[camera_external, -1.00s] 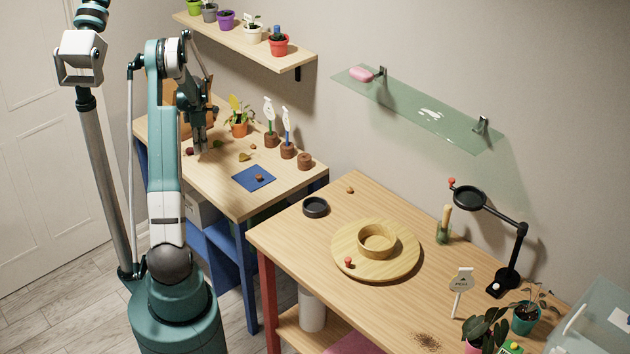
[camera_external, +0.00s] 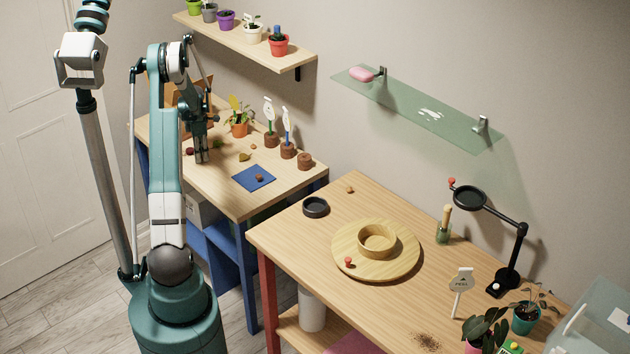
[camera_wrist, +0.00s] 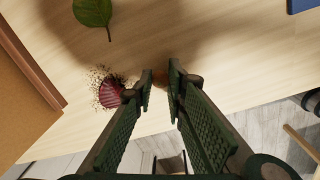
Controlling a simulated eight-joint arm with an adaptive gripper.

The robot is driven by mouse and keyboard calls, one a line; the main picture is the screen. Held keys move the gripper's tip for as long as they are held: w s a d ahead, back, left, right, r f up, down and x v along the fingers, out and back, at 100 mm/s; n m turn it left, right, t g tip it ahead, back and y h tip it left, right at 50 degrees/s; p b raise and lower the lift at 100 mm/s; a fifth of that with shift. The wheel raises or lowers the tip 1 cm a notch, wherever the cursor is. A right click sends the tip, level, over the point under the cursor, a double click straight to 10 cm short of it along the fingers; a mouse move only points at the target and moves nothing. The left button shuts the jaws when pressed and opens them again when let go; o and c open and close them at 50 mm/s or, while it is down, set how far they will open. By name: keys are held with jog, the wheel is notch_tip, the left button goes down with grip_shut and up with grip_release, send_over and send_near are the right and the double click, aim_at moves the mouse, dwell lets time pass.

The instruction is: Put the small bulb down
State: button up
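My gripper (camera_external: 201,158) is low over the far wooden table, left of the blue mat. In the wrist view its two fingers (camera_wrist: 160,76) are close together, with a small brown-orange bulb (camera_wrist: 160,79) between their tips. Most of this bulb is hidden by the fingers, and it cannot be made out in the external view. A dark red bulb (camera_wrist: 110,94) lies in a patch of crumbs to the left of the fingertips; it also shows in the external view (camera_external: 189,151).
A green leaf (camera_wrist: 93,12) lies on the tabletop. A potted plant (camera_external: 238,129) and brown label holders (camera_external: 287,151) stand toward the back. A brown board (camera_wrist: 22,85) borders the left. The near table holds a round board (camera_external: 345,247) and a black dish (camera_external: 316,207).

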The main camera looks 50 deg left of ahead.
jog(key=shift+f, duration=0.15)
jog(key=o, duration=0.6)
jog(key=shift+o, duration=0.2)
notch_tip(320, 180, up, 12)
jog(key=p, duration=0.1)
jog(key=shift+d+r, duration=0.2)
jog(key=shift+d, duration=0.05)
dwell(0.3)
jog(key=shift+s, duration=0.1)
dwell(0.4)
jog(key=shift+d, duration=0.1)
dwell(0.4)
